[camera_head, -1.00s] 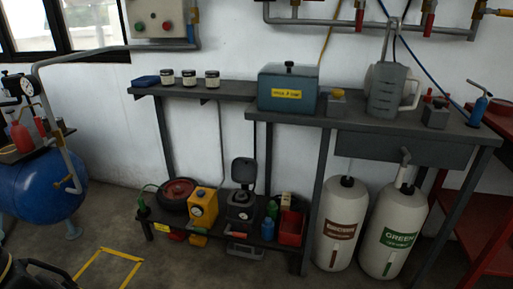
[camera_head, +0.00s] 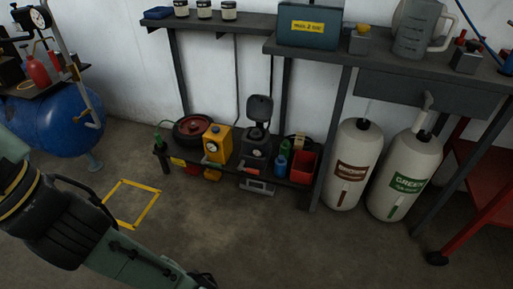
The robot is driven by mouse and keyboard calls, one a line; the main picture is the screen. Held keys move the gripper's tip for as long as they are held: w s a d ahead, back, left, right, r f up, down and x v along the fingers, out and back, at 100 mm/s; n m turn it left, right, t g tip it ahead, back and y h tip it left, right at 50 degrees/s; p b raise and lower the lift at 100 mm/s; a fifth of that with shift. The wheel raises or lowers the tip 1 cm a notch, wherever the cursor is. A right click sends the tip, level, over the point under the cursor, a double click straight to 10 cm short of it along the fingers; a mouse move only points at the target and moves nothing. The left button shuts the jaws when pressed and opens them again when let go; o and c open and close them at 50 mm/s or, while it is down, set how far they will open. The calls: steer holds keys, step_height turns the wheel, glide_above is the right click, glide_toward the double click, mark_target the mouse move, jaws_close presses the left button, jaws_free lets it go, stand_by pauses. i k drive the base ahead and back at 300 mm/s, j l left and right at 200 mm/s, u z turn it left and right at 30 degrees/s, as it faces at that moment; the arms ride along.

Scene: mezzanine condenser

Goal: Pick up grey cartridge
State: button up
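No part is plainly marked as the grey cartridge, and I cannot tell which thing it is. A small dark grey block with a yellow top (camera_head: 360,39) stands on the bench, right of the teal box. Another small grey block (camera_head: 466,58) stands farther right, past the jug. My green and black arm crosses the lower left, and its far end is cut off by the bottom edge. My gripper's fingers do not show.
The lower shelf (camera_head: 268,178) holds a red-topped round unit, a yellow box (camera_head: 217,145), a dark grey device (camera_head: 257,148), small bottles and a red bin (camera_head: 303,166). Two white cylinders (camera_head: 350,165) stand beside it. A blue tank (camera_head: 70,118) is at left. The floor is open in front.

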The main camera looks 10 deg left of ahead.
mark_target(255, 135)
steer(key=i+l+u, duration=0.3)
steer(key=i+l, duration=1.05)
steer(key=l, duration=0.1)
